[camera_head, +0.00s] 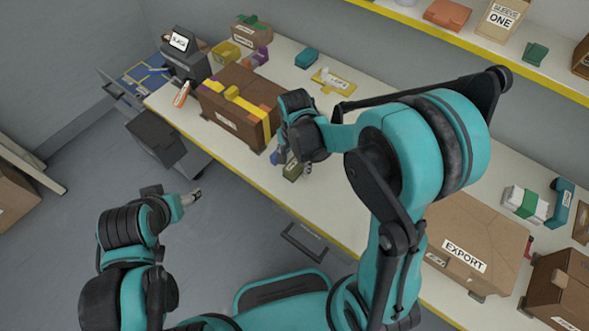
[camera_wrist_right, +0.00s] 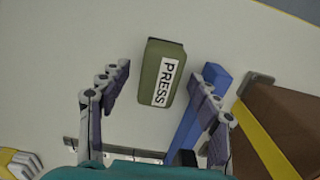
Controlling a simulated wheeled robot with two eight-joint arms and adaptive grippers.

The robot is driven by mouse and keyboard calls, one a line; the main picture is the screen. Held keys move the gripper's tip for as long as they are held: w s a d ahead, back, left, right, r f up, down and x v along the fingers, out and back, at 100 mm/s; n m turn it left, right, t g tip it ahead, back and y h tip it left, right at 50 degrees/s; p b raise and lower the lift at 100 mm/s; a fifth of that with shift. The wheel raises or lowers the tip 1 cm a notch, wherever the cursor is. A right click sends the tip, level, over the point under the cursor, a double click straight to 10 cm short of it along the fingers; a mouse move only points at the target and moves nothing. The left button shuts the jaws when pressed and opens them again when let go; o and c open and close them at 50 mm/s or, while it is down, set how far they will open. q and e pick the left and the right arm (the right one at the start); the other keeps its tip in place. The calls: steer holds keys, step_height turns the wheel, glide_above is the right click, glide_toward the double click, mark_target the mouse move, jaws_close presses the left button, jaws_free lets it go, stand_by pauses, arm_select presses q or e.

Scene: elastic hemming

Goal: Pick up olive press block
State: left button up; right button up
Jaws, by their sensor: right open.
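The olive press block (camera_wrist_right: 158,85) lies on the pale table with its white PRESS label facing up in the right wrist view. In the head view the olive block (camera_head: 292,172) shows partly below my right gripper (camera_head: 294,162), near the table's front edge. My right gripper (camera_wrist_right: 158,77) is open, with one finger on each side of the block. Gaps show between the fingers and the block, and the gripper holds nothing. My left gripper (camera_head: 191,196) is off the table's front edge, over the floor; its finger opening is too small to judge.
A blue bar (camera_wrist_right: 190,125) lies close to the block, partly behind one right finger. A brown box with a yellow band (camera_head: 238,110) stands just left of my right gripper. An EXPORT box (camera_head: 480,240) stands at the right. Bare table lies beyond the block.

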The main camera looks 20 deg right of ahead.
mark_target(295, 164)
steer(key=shift+f, duration=0.55)
steer(key=c, duration=1.3)
steer(key=shift+r, duration=0.15)
step_height(295, 164, up, 4)
steer(key=shift+r+p, duration=0.1)
steer(key=shift+p, duration=0.9)
steer(key=s+d+r+p, duration=0.1)
steer(key=s+d+r, duration=0.1)
steer(key=d, duration=0.1)
steer(key=s+d+r+p, duration=0.1)
steer(key=s+d+r, duration=0.1)
steer(key=d, duration=0.1)
steer(key=s+d+r+p, duration=0.1)
steer(key=s+d+r, duration=0.1)
steer(key=s+d, duration=0.1)
steer(key=shift+d+r, duration=0.2)
steer(key=shift+r, duration=0.15)
